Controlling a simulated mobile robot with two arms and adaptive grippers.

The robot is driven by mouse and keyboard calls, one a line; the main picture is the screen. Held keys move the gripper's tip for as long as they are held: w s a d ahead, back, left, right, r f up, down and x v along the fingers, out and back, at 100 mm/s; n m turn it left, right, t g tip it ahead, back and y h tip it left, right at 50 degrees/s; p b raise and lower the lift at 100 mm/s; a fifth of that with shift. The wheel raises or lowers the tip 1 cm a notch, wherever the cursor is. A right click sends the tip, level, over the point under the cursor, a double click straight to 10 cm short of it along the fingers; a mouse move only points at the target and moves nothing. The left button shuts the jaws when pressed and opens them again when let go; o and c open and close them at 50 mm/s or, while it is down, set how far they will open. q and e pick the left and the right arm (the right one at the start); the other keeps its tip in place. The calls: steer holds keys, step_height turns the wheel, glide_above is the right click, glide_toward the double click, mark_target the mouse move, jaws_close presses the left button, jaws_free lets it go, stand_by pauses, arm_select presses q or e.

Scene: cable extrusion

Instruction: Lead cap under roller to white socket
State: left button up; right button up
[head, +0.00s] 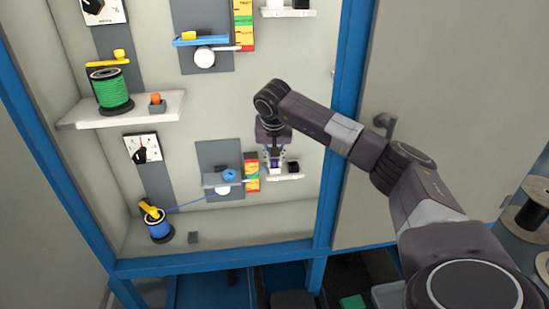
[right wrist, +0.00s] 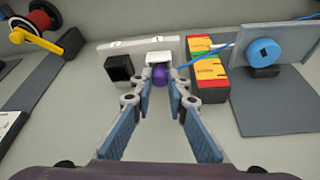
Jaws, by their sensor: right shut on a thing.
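My right gripper (head: 274,165) is shut on a purple cap (right wrist: 160,76). The cap is right in front of the white socket (right wrist: 158,59); I cannot tell whether it is seated in it. A blue cable (head: 195,202) runs from the blue spool (head: 158,226) past the white roller (head: 222,191) and the coloured block towards the gripper. Whether it passes under the roller is too small to tell. A blue round part (head: 230,174) sits above the roller; it also shows in the right wrist view (right wrist: 263,52). My left gripper is out of view.
A black socket (right wrist: 119,68) stands beside the white one on the small shelf (head: 292,177). The striped coloured block (head: 252,171) is close beside the gripper. Higher up are a green spool (head: 110,91) and another white roller (head: 204,57). A blue post (head: 349,60) borders the panel.

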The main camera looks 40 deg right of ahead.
steer(key=shift+f, duration=0.15)
steer(key=o, duration=0.9)
steer(key=v, duration=1.2)
steer(key=shift+o, duration=0.6)
steer(key=o, duration=0.9)
